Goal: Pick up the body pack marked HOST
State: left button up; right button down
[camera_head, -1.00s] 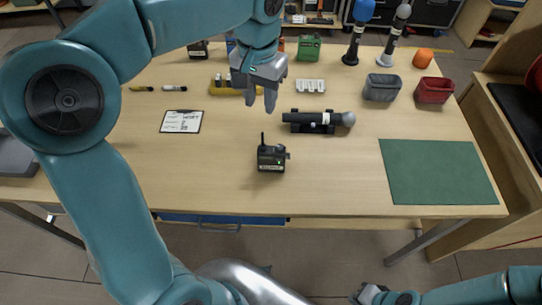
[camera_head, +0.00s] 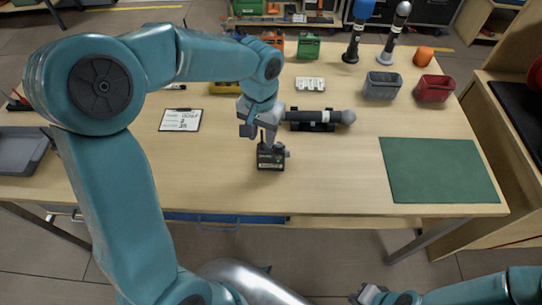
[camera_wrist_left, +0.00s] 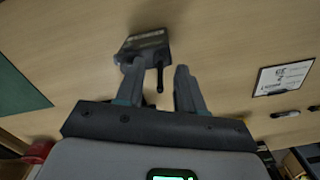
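A dark body pack (camera_head: 270,160) with a short antenna and a pale label stands on the wooden table, near its front edge; the lettering is too small to read. It also shows in the left wrist view (camera_wrist_left: 148,42), past the fingertips. My left gripper (camera_head: 259,131) is just above and behind the pack, pointing down. In the left wrist view its fingers (camera_wrist_left: 157,72) are apart, with the antenna between them and nothing gripped. My right gripper (camera_head: 367,294) is low at the bottom edge, away from the table; its fingers are not clear.
A black microphone (camera_head: 318,119) lies on a stand right behind the pack. A grey bin (camera_head: 381,86), a red bin (camera_head: 434,88) and a green mat (camera_head: 440,170) are to the right. A white card (camera_head: 181,120) lies left. The table front beside the pack is clear.

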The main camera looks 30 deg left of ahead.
pick_arm(q)
grip_shut()
dwell(1.3)
